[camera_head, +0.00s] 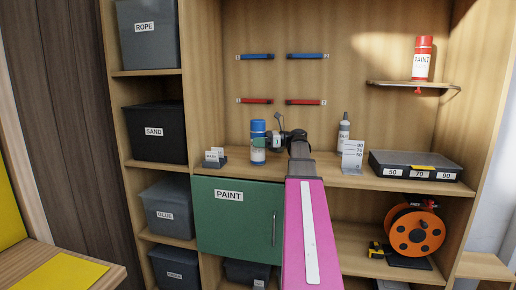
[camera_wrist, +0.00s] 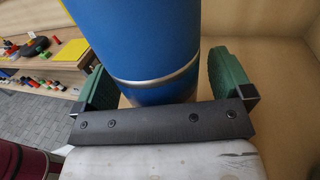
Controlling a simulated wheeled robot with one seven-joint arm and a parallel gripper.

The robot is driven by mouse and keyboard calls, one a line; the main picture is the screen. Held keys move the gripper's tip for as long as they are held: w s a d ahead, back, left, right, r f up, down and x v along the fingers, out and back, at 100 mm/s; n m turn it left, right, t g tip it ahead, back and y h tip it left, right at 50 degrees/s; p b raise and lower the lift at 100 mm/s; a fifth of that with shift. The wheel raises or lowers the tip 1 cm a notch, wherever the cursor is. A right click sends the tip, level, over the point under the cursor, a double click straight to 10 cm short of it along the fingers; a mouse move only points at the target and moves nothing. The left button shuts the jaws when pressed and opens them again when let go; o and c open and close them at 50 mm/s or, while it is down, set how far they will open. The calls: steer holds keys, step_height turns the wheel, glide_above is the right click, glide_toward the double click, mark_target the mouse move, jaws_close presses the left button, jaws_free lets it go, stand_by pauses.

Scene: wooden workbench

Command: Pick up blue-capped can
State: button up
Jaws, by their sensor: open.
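The blue-capped can (camera_head: 258,147) stands upright on the workbench shelf, above the green door marked PAINT. It has a blue top and a white and blue label. My gripper (camera_head: 273,140) is at the can's right side in the head view, with my arm reaching in from below. In the wrist view, the can's blue surface and silver band (camera_wrist: 155,80) fill the space between the two green finger pads of my gripper (camera_wrist: 160,82). The gripper is open, with a finger on each side of the can. Whether either pad touches it is unclear.
A small labelled block (camera_head: 214,159) stands left of the can. A spray bottle (camera_head: 343,132), a number stand (camera_head: 352,157) and a dark case (camera_head: 415,166) are to the right. A red PAINT can (camera_head: 421,60) stands on a small upper shelf (camera_head: 400,84).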

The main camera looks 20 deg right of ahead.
steer(key=c, duration=1.2)
steer(key=shift+c, duration=0.2)
